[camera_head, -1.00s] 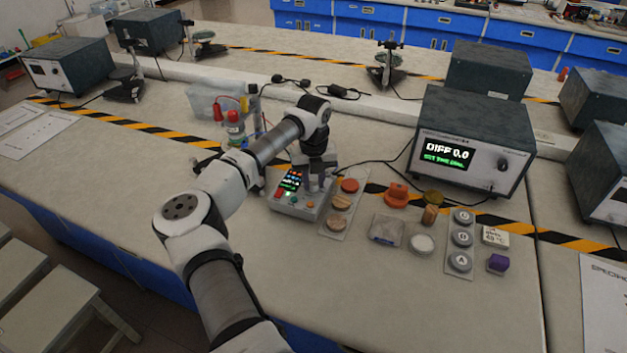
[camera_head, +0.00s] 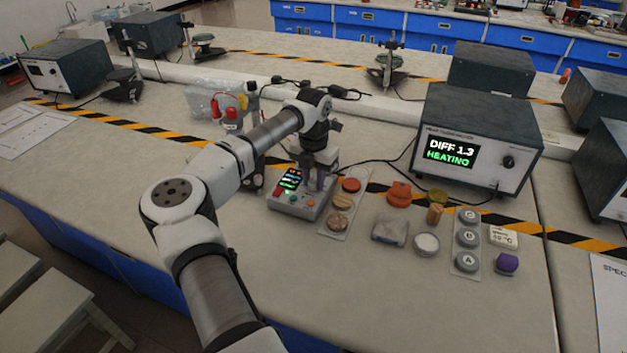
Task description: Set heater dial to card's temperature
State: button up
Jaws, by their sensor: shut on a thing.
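The dial's setting cannot be read.
Right of the heater lies a strip with round coloured pads (camera_head: 341,203). The front bench is clear.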

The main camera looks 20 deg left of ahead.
aim_at(313, 181)
jog(key=shift+m, duration=0.4)
jog(key=o, duration=1)
jog(key=shift+r, duration=0.1)
notch_tip(313, 181, up, 14)
jog(key=b, duration=0.3)
jog(key=shift+f, duration=0.25)
